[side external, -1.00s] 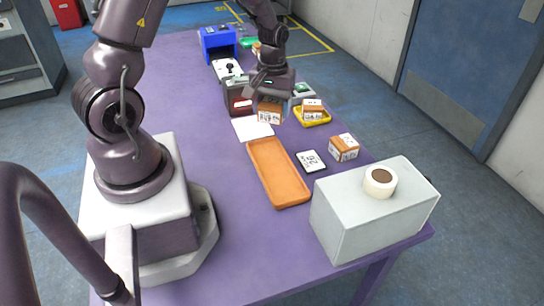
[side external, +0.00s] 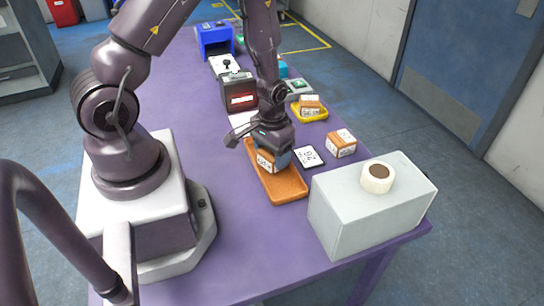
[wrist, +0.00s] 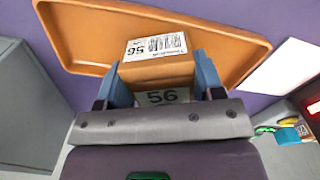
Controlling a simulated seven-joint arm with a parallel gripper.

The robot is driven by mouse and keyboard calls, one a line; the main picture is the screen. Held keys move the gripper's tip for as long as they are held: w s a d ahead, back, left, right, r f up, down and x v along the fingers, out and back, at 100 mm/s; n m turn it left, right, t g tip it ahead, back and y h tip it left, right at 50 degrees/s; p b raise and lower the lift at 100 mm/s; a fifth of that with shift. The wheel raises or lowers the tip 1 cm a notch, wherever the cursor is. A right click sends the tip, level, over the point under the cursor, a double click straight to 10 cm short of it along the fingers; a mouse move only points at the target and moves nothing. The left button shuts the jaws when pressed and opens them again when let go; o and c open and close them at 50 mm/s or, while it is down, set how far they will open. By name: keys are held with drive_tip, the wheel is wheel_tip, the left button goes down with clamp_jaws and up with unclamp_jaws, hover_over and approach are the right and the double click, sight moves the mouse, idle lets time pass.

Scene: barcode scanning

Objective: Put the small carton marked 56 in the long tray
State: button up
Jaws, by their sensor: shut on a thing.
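The small carton marked 56 (wrist: 155,70) is orange-brown with white labels, and the number shows in the wrist view. My gripper (wrist: 165,82) is shut on it, with one blue finger on each side. In the side view my gripper (side external: 270,160) holds the carton (side external: 266,162) over the long orange tray (side external: 286,190). The tray also shows in the wrist view (wrist: 80,40), behind the carton. I cannot tell whether the carton touches the tray floor.
A white number card (side external: 308,157) and another carton (side external: 341,143) lie right of the tray. A grey box with a tape roll (side external: 377,177) stands at the front right. A yellow tray (side external: 310,112) holds a carton. A dark scanner (side external: 238,92) stands behind.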

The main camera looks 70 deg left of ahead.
drive_tip(key=shift+f, duration=0.6)
drive_tip(key=shift+f, duration=0.2)
drive_tip(key=o, duration=0.7)
drive_tip(key=shift+r, duration=0.1)
drive_tip(key=s+d+r+m+t, duration=0.1)
drive_tip(key=d+r+t, duration=0.1)
drive_tip(key=r, duration=1.1)
drive_tip(key=s+d+r+m+t, duration=0.1)
drive_tip(key=d+r, duration=0.2)
drive_tip(key=r, duration=1)
drive_tip(key=s+d+r+m+t, duration=0.1)
drive_tip(key=s+r, duration=0.1)
drive_tip(key=s+d+r, duration=0.1)
drive_tip(key=s+r, duration=0.1)
drive_tip(key=r, duration=0.1)
drive_tip(key=s+d+r+m+t, duration=0.1)
drive_tip(key=s+r, duration=0.1)
drive_tip(key=shift+s+d+r+m+t, duration=0.15)
drive_tip(key=shift+s+r+m+t, duration=0.1)
drive_tip(key=shift+m+t, duration=0.05)
